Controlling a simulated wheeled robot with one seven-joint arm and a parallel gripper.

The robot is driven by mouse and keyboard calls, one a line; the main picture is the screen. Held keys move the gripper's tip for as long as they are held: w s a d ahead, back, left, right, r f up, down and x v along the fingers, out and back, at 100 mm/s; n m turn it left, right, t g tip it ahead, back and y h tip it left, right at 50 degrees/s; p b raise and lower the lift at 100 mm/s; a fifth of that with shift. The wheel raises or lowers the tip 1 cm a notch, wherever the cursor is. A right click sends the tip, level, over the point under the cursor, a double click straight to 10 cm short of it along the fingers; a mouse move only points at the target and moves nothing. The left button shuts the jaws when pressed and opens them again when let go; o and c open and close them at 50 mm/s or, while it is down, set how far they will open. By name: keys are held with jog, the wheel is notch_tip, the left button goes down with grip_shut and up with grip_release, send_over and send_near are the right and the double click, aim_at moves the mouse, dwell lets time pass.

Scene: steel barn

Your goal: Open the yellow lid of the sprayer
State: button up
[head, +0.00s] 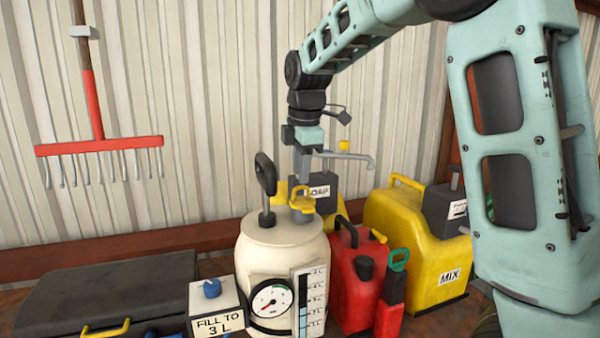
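The sprayer (283,250) is a cream-white tank standing upright, with a dial gauge and a level scale on its front. A black pump handle (266,175) rises from its top. The yellow lid (301,200) sits at the top right of the tank, on a grey neck, and looks closed. My gripper (305,178) points down right above the lid, its fingers close to it. I cannot tell whether they touch the lid or how far apart they are.
A red can (352,285) stands close at the sprayer's right, with a yellow MIX can (420,250) behind. A dark SOAP container (322,186) is behind the lid. A FILL TO 3 L box (215,308) and black case (100,285) lie left. A red rake (100,146) hangs on the wall.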

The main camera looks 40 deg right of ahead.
jog(key=shift+w+f, duration=0.25)
jog(key=shift+f, duration=1.05)
grip_shut()
